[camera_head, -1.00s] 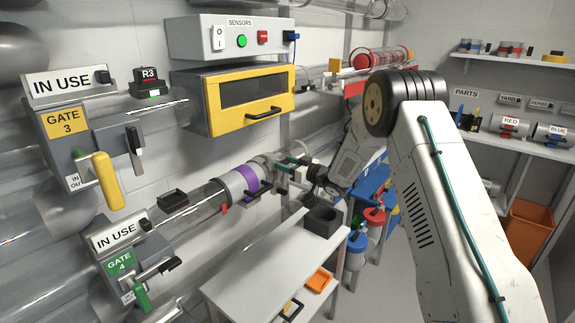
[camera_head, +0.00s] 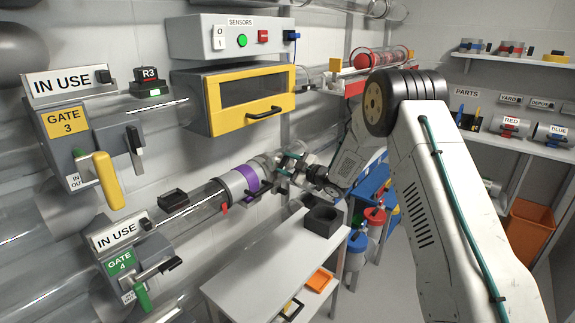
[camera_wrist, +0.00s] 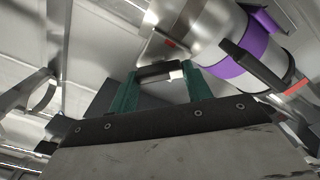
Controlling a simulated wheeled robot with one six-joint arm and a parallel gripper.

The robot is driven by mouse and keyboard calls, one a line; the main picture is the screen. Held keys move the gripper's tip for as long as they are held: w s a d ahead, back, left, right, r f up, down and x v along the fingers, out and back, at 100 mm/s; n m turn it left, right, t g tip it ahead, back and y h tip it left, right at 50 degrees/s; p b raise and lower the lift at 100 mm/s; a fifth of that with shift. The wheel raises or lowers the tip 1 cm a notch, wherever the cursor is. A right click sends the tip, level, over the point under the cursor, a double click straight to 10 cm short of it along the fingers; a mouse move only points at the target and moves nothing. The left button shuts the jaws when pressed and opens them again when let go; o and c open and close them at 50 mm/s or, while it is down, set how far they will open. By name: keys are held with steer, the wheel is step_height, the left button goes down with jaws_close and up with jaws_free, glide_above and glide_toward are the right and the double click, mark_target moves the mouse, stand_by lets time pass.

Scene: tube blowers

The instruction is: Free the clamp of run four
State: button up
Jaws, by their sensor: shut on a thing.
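Run four is the lower clear pipe (camera_head: 195,210), leading right from the gate 4 box (camera_head: 122,265). A purple band (camera_head: 245,179) circles its metal coupling, and a dark handle stands out beside the band. The band and its dark handle (camera_wrist: 252,64) also show in the wrist view, at upper right. My gripper (camera_head: 286,170) is at the metal collar just right of the band. In the wrist view its green fingers (camera_wrist: 162,84) are closed on a short dark lever grip (camera_wrist: 160,71) at the metal collar. How far the clamp is open cannot be told.
A white table (camera_head: 270,262) with a black holder (camera_head: 321,220) and an orange tray (camera_head: 319,280) stands below the pipe. A yellow-framed cabinet (camera_head: 250,98) hangs above. Blue and red canisters (camera_head: 357,245) stand right of the table.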

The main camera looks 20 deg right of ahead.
steer(key=n, duration=0.4)
steer(key=shift+f+n, duration=0.15)
steer(key=shift+n, duration=0.15)
steer(key=n, duration=0.4)
steer(key=shift+f+n, duration=0.1)
steer(key=shift+n, duration=0.3)
steer(key=o, duration=1)
steer(key=shift+v, duration=3.9)
